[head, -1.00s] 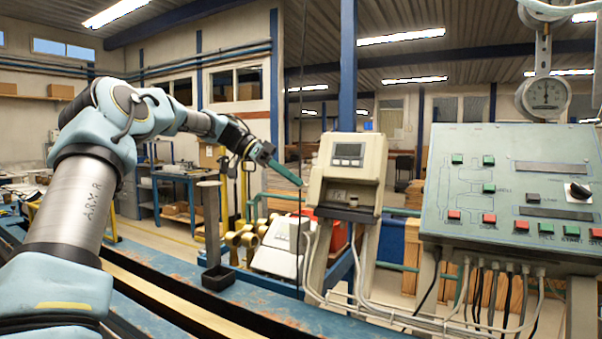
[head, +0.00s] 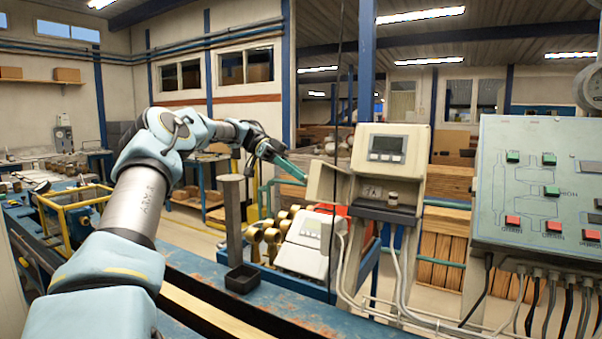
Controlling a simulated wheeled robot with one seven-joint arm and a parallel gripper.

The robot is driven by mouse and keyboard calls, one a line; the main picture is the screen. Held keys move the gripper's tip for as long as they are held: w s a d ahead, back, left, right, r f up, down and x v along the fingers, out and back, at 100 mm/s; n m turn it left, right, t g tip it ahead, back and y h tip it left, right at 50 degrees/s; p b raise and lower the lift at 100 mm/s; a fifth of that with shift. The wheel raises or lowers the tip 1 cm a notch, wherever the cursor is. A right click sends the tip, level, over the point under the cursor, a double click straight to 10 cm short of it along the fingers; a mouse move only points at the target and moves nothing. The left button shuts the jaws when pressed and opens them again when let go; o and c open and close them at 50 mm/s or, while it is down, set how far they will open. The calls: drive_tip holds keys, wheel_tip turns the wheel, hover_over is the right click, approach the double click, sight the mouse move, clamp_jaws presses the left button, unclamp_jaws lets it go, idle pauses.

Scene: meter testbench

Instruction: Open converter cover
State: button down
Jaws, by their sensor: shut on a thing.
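The converter (head: 390,152) is a cream box with a grey display in its upper front, fixed on a stand right of centre. Its lower recess is exposed, showing a small dial or label and a small round fitting. The converter cover (head: 326,183) is a cream panel standing out from the box's left side, swung open. My gripper (head: 303,177), with long teal fingers, comes in from the left and is shut on the cover's outer left edge. The exact contact is small and hard to make out.
A sloped control panel (head: 535,200) with red and green buttons stands at the right, cables below it. Pale cables hang under the converter. Brass-coloured pipe ends (head: 262,237), a white device (head: 305,245) and a small black tray (head: 242,278) lie below my gripper.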

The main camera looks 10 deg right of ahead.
drive_tip(key=c, duration=0.7)
unclamp_jaws()
drive_tip(key=shift+r, duration=0.1)
wheel_tip(320, 180, up, 10)
drive_tip(key=p, duration=0.3)
drive_tip(key=shift+s, duration=0.1)
